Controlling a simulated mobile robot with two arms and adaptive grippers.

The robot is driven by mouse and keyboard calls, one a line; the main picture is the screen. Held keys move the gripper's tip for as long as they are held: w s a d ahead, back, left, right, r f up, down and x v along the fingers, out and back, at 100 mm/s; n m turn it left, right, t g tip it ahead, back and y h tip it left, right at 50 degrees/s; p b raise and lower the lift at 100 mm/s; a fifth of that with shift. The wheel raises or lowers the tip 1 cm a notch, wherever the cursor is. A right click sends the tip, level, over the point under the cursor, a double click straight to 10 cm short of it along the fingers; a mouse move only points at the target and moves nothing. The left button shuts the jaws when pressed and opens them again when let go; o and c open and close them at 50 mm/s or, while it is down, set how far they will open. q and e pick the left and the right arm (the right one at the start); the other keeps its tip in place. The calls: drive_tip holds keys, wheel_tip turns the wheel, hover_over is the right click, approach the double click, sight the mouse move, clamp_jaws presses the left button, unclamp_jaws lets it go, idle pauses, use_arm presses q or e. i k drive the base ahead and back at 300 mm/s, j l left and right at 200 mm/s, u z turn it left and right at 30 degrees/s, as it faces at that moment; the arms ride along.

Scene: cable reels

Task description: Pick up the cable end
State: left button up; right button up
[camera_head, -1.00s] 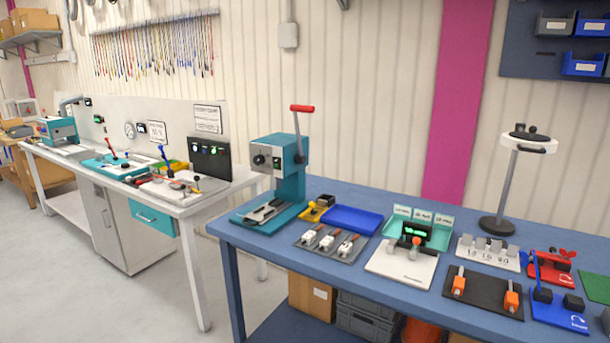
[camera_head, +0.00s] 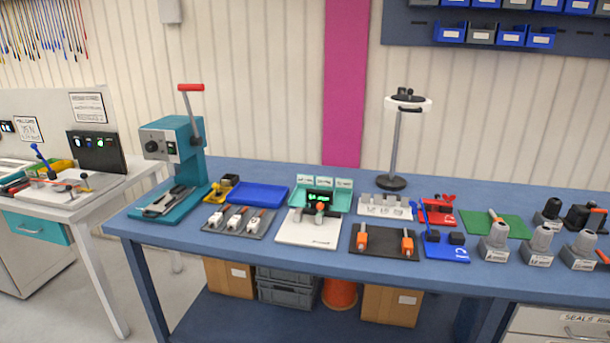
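I cannot pick out a loose cable end for certain. Small orange-handled pieces (camera_head: 362,240) stand on a black plate at the front of the blue workbench (camera_head: 300,262). Several white connector-like blocks (camera_head: 235,219) sit on a grey plate to the left. Many coloured cables (camera_head: 40,28) hang on the wall at the upper left. Neither of my grippers shows in the head view.
A teal press (camera_head: 178,150) with a red lever stands at the bench's left end. A blue tray (camera_head: 257,195) and a lamp-like stand (camera_head: 394,150) are behind. A white table (camera_head: 70,208) is at the left. Floor shows between the tables.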

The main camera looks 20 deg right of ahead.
sight(494, 216)
drive_tip(key=i+j+z, duration=0.3)
drive_tip(key=j, duration=0.15)
drive_tip(key=z, duration=1.25)
